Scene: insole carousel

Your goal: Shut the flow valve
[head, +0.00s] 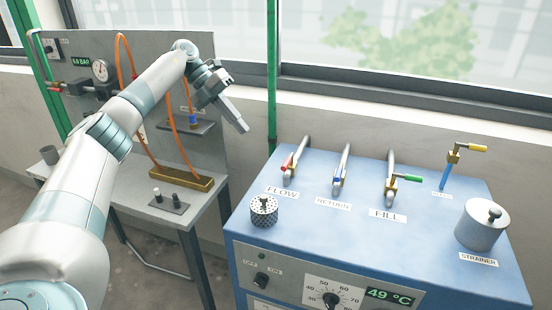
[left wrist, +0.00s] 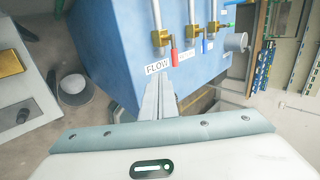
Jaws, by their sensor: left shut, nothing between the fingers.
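The flow valve is a brass body on a grey pipe with a red lever (head: 288,161), behind the FLOW label on the blue cabinet. Its lever runs roughly along the pipe. In the left wrist view the red lever (left wrist: 175,56) shows beside the pipe, near the FLOW label. My left gripper (head: 243,128) is shut and empty, up and to the left of the flow valve, apart from it. In the left wrist view its fingers (left wrist: 160,88) point toward the cabinet near the FLOW label. My right gripper is not in view.
The RETURN valve has a blue lever (head: 337,181) and the FILL valve a green lever (head: 408,178) turned sideways. A yellow-levered valve (head: 470,147) and strainer pot (head: 482,226) stand right. A perforated cup (head: 264,210) sits before FLOW. A grey bench (head: 135,190) stands left.

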